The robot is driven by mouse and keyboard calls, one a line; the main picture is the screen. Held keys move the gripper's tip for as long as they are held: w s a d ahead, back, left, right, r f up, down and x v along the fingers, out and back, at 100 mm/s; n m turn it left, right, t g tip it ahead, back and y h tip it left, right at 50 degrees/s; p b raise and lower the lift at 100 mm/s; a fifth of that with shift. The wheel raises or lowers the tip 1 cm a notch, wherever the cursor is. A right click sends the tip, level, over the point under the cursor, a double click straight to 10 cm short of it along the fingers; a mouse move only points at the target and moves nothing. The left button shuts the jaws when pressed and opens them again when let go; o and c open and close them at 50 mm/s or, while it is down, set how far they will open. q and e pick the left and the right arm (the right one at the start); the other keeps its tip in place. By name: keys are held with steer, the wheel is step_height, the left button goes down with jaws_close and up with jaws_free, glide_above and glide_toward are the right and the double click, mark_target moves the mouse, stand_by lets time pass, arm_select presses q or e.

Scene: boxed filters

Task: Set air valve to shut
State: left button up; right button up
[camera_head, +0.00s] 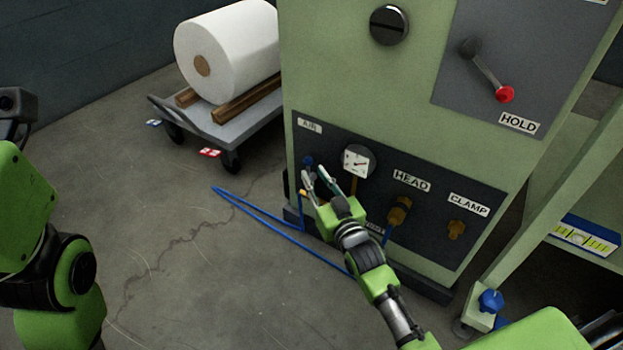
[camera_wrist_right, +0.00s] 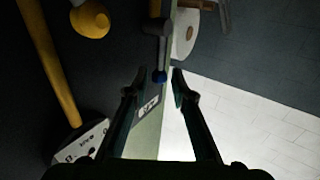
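The air valve (camera_head: 308,162) shows in the head view as a small blue-tipped part below the AIR label, on the dark lower panel of the green machine. In the right wrist view its grey lever ends in a blue tip (camera_wrist_right: 159,77). My right gripper (camera_head: 318,180) is at the panel, just below and beside the valve, partly covering that area. In the right wrist view the fingers of my right gripper (camera_wrist_right: 160,82) are apart, with the blue tip between or just beyond their ends; contact cannot be told. My left gripper is not visible, only its arm.
A red-knobbed HOLD lever (camera_head: 504,95) is above. A blue hose (camera_head: 262,212) lies on the floor. A cart (camera_head: 232,129) carries a white roll (camera_head: 230,50).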

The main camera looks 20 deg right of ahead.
steer(key=shift+w+a+b, duration=0.1)
steer(key=shift+w+b, duration=0.35)
steer(key=shift+w, duration=1)
jaws_close()
steer(key=shift+s, duration=0.1)
